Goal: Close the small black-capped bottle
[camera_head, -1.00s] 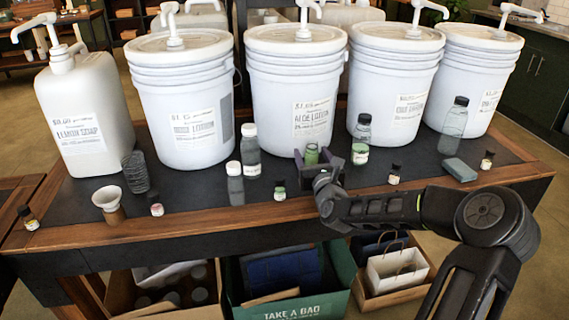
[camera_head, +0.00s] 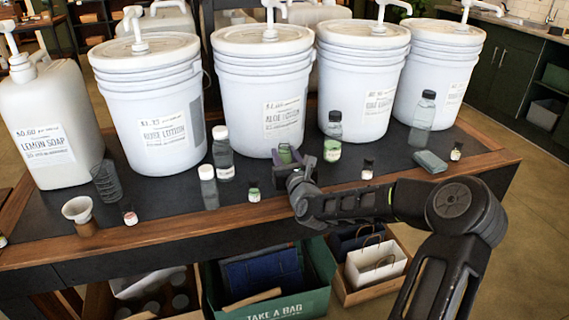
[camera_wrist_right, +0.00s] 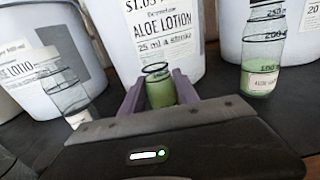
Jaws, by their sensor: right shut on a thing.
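My right gripper (camera_head: 287,157) reaches over the table and is shut on a small clear bottle with green contents (camera_wrist_right: 161,92). In the right wrist view its purple fingers lie on both sides of the bottle. The bottle stands upright, and its neck looks open, with a dark ring at the rim and no solid cap visible. In the head view the gripper partly hides it. My left gripper is not in view.
White pump buckets (camera_head: 266,90) stand behind the gripper. A white-capped bottle (camera_head: 222,155) is to its left and a black-capped clear bottle (camera_head: 333,138) to its right. A funnel (camera_head: 80,212), a glass (camera_head: 106,182) and a grey-green block (camera_head: 431,161) are also on the table.

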